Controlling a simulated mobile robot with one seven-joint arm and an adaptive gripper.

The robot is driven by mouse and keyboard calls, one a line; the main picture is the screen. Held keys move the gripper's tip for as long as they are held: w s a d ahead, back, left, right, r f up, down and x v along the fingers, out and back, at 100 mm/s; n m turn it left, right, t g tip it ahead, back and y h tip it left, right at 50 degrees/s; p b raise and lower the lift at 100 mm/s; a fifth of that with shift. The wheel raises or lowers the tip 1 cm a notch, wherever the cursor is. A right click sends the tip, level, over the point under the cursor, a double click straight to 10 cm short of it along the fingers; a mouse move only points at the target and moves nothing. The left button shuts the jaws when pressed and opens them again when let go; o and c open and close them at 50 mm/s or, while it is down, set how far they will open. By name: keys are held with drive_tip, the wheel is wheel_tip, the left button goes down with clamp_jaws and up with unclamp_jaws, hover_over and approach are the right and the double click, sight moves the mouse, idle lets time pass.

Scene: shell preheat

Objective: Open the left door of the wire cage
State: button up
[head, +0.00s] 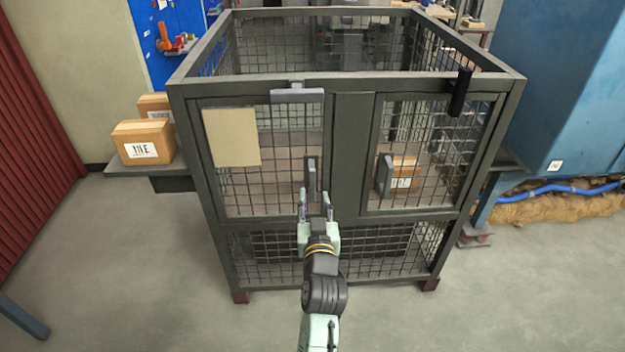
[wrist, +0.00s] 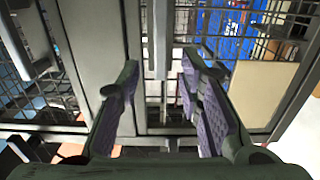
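The wire cage (head: 345,85) is a dark grey frame with mesh sides and two front doors. Its left door (head: 228,207) looks closed and carries a beige plate (head: 231,137) at upper left. An upright grey handle (head: 311,178) is at this door's right side. In the wrist view, an upright bar that looks like this handle (wrist: 160,38) lies ahead between the fingers. My gripper (head: 316,195) is open and empty just below and in front of the handle. Its purple-padded fingers (wrist: 160,75) stand apart, and I see no contact with the handle.
A grey bar (head: 297,95) crosses the frame above the left door. The right door (head: 415,207) looks closed, with its own handle (head: 385,175) and a cardboard box (head: 404,170) behind it. Another box (head: 143,142) sits on the left side shelf. Floor in front is clear.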

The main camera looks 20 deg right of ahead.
sight(313, 182)
drive_tip(key=p+x, duration=0.1)
drive_tip(key=x, duration=0.6)
drive_tip(key=shift+w+d, duration=0.1)
drive_tip(key=shift+w, duration=0.25)
drive_tip(key=shift+c, duration=0.3)
clamp_jaws()
